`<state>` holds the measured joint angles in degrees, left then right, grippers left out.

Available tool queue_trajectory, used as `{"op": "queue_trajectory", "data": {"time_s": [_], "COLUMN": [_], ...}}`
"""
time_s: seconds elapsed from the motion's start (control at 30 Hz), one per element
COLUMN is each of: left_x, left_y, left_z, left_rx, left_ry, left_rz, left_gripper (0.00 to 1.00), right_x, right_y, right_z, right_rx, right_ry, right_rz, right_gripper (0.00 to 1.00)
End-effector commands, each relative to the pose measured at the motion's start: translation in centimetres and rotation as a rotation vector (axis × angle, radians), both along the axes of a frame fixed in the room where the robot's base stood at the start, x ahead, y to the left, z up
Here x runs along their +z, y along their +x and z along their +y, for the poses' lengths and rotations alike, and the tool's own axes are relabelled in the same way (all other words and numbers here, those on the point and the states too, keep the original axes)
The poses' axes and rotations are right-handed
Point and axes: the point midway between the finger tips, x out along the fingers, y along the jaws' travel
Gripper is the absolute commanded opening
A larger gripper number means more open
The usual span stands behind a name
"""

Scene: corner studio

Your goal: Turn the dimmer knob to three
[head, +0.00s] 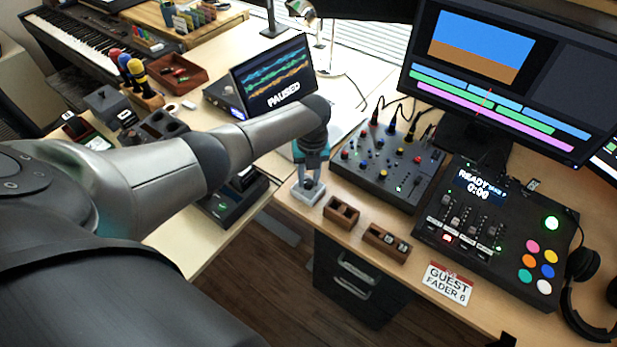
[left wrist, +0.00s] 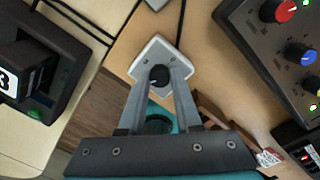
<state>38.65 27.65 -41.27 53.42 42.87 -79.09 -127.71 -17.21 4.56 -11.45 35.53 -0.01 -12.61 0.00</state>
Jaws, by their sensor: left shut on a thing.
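The dimmer is a small pale grey box (head: 301,194) at the desk's front left corner. In the left wrist view its light plate (left wrist: 155,48) carries a round black knob (left wrist: 159,76) with a small pale mark. My left gripper (head: 311,180) points down over the box. In the left wrist view its two grey fingers (left wrist: 160,84) are shut on the knob, one on each side. The fingers hide part of the plate, and I cannot read any scale numbers. My right gripper is not in view.
Two small wooden holders (head: 341,213) (head: 386,243) stand right of the dimmer. Behind them is a black mixer (head: 388,160) with coloured knobs. A control panel (head: 478,225), a guest card (head: 448,284) and headphones (head: 583,264) are farther right. A floor gap lies left of the desk.

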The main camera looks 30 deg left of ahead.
Motion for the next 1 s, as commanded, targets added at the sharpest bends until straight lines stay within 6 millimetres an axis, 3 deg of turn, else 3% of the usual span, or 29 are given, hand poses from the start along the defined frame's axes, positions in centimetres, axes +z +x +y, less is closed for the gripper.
{"op": "queue_trajectory", "data": {"time_s": [0.67, 1.0], "left_x": [-0.1, -0.3], "left_y": [-0.1, -0.1], "left_z": [-0.1, -0.1], "left_rx": [-0.645, -0.897], "left_ry": [0.0, 0.002], "left_rz": [0.001, 0.001], "left_gripper": [0.0, 0.0], "right_x": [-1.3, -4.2], "right_y": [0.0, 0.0], "right_z": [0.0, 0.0], "right_rx": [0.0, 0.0], "right_ry": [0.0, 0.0], "right_rz": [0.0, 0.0], "right_gripper": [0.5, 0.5]}}
